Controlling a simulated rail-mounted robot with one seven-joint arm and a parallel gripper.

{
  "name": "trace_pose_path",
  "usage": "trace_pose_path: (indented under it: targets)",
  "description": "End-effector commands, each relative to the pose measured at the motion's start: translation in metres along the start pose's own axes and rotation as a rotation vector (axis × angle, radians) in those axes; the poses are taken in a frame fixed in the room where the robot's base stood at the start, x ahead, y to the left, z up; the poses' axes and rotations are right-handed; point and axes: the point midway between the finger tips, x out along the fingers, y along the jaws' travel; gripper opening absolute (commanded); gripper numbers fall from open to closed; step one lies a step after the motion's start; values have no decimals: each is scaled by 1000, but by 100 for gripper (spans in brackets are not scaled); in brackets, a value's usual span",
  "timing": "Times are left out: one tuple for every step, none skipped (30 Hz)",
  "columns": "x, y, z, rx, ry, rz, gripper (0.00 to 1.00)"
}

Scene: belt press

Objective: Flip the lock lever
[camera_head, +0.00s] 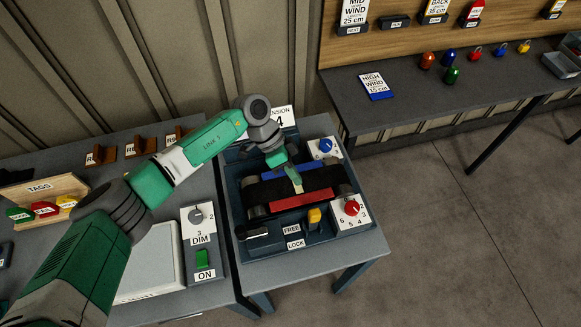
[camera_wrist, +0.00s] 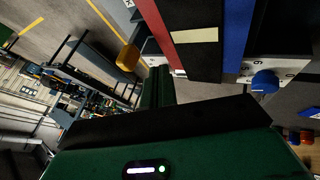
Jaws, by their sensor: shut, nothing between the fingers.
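The lock lever (camera_head: 314,215) is a yellow-orange handle on the front of the belt press, just right of the FREE label (camera_head: 292,230) and the LOCK label (camera_head: 295,244). It sits nearer the FREE label. It also shows as a yellow block (camera_wrist: 128,57) at upper left in the wrist view. My gripper (camera_head: 297,187) is above the black belt, behind the lever and apart from it. In the wrist view its green fingers (camera_wrist: 159,82) are shut and empty.
The press has a red bar (camera_head: 302,201), a red knob (camera_head: 352,208) right of the lever, a blue knob (camera_head: 326,146) at the back, and a black handle (camera_head: 257,233) at front left. A panel with a green switch (camera_head: 202,259) stands left. Open floor lies right.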

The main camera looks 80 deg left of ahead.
Motion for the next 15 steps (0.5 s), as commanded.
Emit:
trace_pose_path:
  targets:
    - [12,1,0,0,0,4,0]
    - [18,1,-1,1,0,3,0]
    - [27,1,0,0,-1,3,0]
    - [33,1,0,0,0,3,0]
    - [39,1,0,-1,0,2,0]
    - [47,1,0,0,0,3,0]
    - [46,8,-1,1,1,3,0]
    - [48,13,-1,1,1,2,0]
    - [51,19,-1,1,2,2,0]
    - [53,22,-1,1,3,2,0]
    - [55,25,-1,0,2,1,0]
    - [57,28,-1,0,1,1,0]
    - [58,30,-1,-1,1,1,0]
    - [60,32,0,0,1,1,0]
    - [61,34,0,0,1,0,0]
